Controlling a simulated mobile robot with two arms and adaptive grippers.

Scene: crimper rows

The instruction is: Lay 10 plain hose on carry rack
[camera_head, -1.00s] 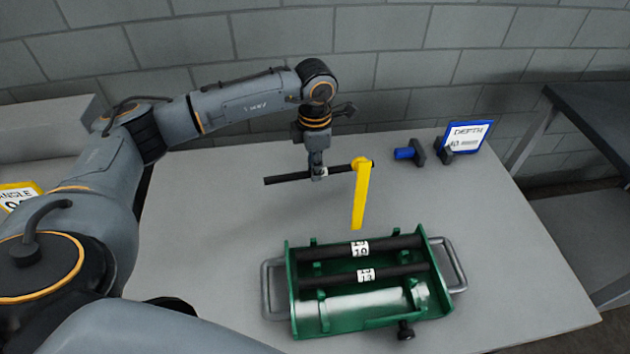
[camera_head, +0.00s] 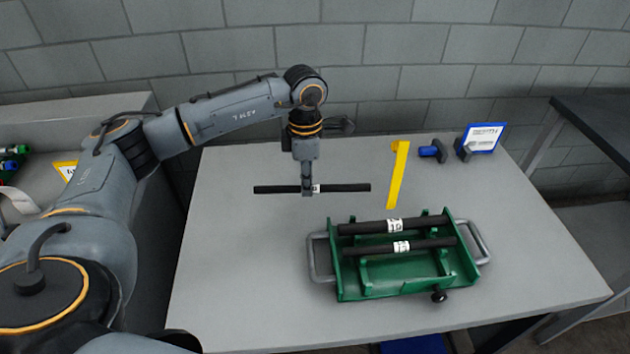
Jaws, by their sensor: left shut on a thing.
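My left gripper (camera_head: 307,188) is shut around the middle of a black hose (camera_head: 345,188) with a small white label beside the fingers. The hose is level, apparently above the table, left of and behind the carry rack. The green carry rack (camera_head: 345,292) stands on the table with a grey handle at each end. A black hose (camera_head: 362,228) lies along its rear, with a white label that seems to read 10. A second black hose (camera_head: 430,245) lies in front of it, its label seeming to read 13. The rack's front part looks empty. My right gripper is out of view.
A yellow strip (camera_head: 397,178) stands or lies behind the rack. A blue-and-black tool (camera_head: 430,151) and a blue-framed sign (camera_head: 483,138) are at the table's back right. The table's left part (camera_head: 240,250) is clear. Another table (camera_head: 600,140) stands at right.

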